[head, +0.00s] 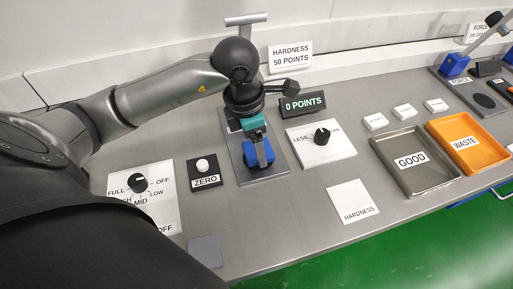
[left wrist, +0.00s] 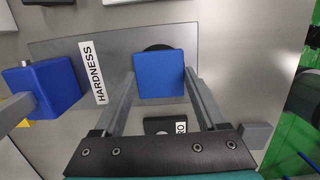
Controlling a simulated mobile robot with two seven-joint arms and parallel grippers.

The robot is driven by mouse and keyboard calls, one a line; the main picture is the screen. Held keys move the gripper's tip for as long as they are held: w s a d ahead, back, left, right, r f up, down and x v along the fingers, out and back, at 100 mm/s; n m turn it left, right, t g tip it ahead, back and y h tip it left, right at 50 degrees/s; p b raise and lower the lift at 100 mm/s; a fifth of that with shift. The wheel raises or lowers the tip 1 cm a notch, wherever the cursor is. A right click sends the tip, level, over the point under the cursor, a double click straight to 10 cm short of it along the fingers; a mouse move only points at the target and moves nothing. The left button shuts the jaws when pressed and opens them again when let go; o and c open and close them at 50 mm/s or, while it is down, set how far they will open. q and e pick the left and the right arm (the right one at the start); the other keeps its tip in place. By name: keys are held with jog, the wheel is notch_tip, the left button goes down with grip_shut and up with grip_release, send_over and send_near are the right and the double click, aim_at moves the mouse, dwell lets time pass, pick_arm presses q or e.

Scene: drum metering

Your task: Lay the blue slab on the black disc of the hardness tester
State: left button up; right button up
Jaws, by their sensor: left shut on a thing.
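My left gripper (head: 262,153) is shut on the blue slab (left wrist: 159,75), which sits between its two fingertips in the left wrist view. The slab also shows in the head view (head: 250,156), over the grey base plate of the hardness tester (head: 276,168). The black disc (left wrist: 158,47) shows only as a dark rim past the slab's far edge in the left wrist view; the slab covers the rest. I cannot tell whether slab and disc touch. My right gripper is not in view.
The tester's blue head block (left wrist: 40,88) stands left of the slab in the left wrist view. The display (head: 303,104) reads 0 POINTS. Around the tester are a ZERO button (head: 203,168), a LESS dial panel (head: 320,143), a HARDNESS card (head: 352,202), and GOOD (head: 437,181) and WASTE (head: 485,157) trays.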

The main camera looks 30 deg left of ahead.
aim_at(249, 151)
pick_arm(q)
jog(key=shift+f, duration=0.65)
jog(key=shift+f, duration=0.1)
jog(key=o, duration=1.3)
jog(key=shift+r, duration=0.25)
jog(key=r, duration=0.4)
jog(key=s+r+p, duration=0.1)
jog(key=r, duration=0.2)
jog(key=a+r+p, duration=0.1)
jog(key=r, duration=0.3)
jog(key=shift+s+a+r, duration=0.1)
jog(key=shift+s+r, duration=0.05)
jog(key=shift+r, duration=0.2)
